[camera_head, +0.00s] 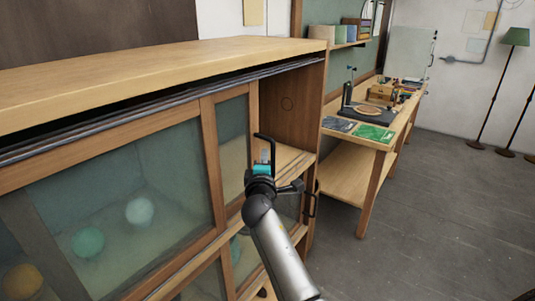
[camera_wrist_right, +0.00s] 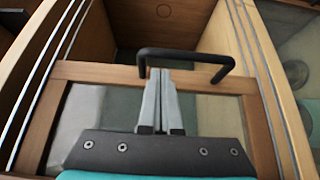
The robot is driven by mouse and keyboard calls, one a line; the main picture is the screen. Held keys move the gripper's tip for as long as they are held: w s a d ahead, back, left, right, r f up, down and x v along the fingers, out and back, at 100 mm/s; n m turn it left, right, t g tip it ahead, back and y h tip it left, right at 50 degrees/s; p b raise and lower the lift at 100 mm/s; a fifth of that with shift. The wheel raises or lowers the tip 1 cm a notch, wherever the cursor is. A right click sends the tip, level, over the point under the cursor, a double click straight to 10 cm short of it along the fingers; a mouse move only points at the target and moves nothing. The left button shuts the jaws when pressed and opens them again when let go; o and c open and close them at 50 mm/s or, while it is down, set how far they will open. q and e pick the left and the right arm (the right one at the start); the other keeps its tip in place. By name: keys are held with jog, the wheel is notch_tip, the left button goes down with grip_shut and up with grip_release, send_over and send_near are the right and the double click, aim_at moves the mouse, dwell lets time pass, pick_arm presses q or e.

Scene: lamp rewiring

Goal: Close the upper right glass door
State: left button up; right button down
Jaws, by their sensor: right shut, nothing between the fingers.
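The upper right glass door (camera_head: 233,130) is a wood-framed sliding pane in the cabinet's upper row. It stands partly open, with a gap between its right stile and the cabinet's side wall (camera_head: 287,105). Its black bar handle (camera_head: 266,139) sits on that stile; it also shows in the right wrist view (camera_wrist_right: 185,53). My right gripper (camera_head: 262,160) is shut and empty at the handle. In the wrist view its fingertips (camera_wrist_right: 160,74) lie just below the bar, between the handle's two legs; I cannot tell whether they touch it. My left gripper is out of view.
The left upper glass pane (camera_head: 130,190) shows round lamp globes (camera_head: 139,211) behind it. A lower black handle (camera_head: 311,198) is close to my right wrist. A workbench (camera_head: 375,140) with tools stands beyond the cabinet.

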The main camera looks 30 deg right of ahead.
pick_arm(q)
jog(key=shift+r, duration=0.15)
pick_arm(e)
jog(key=shift+w+d, duration=0.1)
jog(key=shift+d, duration=0.45)
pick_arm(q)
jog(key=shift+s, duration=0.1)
pick_arm(e)
jog(key=shift+d, duration=0.1)
